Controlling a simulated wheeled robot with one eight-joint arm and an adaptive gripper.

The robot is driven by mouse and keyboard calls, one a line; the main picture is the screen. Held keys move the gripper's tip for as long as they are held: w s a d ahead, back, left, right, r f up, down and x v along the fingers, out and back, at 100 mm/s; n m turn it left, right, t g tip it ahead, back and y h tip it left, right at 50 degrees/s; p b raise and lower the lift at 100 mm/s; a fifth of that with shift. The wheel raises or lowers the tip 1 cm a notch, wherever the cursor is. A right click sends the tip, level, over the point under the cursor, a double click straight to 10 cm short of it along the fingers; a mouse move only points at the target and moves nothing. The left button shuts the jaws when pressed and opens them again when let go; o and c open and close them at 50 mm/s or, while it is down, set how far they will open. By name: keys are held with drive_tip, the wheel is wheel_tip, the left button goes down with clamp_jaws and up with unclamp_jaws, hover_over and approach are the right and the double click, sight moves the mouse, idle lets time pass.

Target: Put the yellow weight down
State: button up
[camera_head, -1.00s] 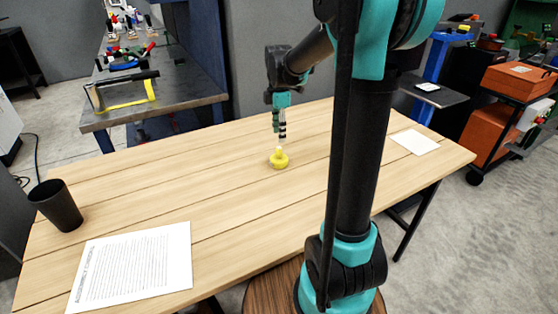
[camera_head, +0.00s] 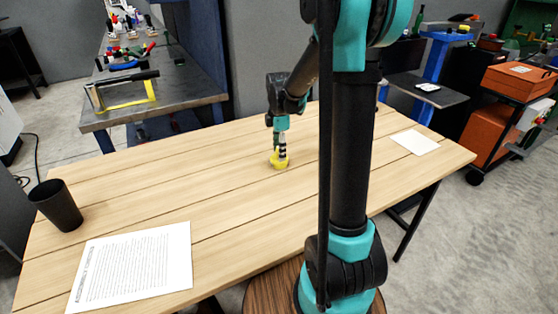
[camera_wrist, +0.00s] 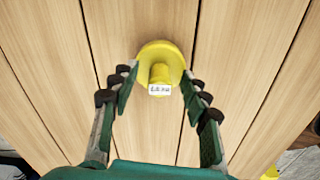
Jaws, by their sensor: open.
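The yellow weight (camera_head: 279,161) stands upright on the wooden table, near the middle. In the wrist view the yellow weight (camera_wrist: 160,66) shows its round base and a knob with a small white label on top. My gripper (camera_head: 281,150) is low over the table at the weight. In the wrist view my gripper (camera_wrist: 159,88) is open, with one finger on each side of the knob and a gap on both sides. The fingers partly hide the weight in the head view.
A black cup (camera_head: 57,206) and a printed sheet (camera_head: 135,266) lie on the table's left part. A small white paper (camera_head: 415,142) lies at the right. A workbench (camera_head: 150,112) with tools stands behind at left. The wooden table (camera_head: 230,200) is otherwise clear around the weight.

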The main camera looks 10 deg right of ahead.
clamp_jaws()
idle(0.5)
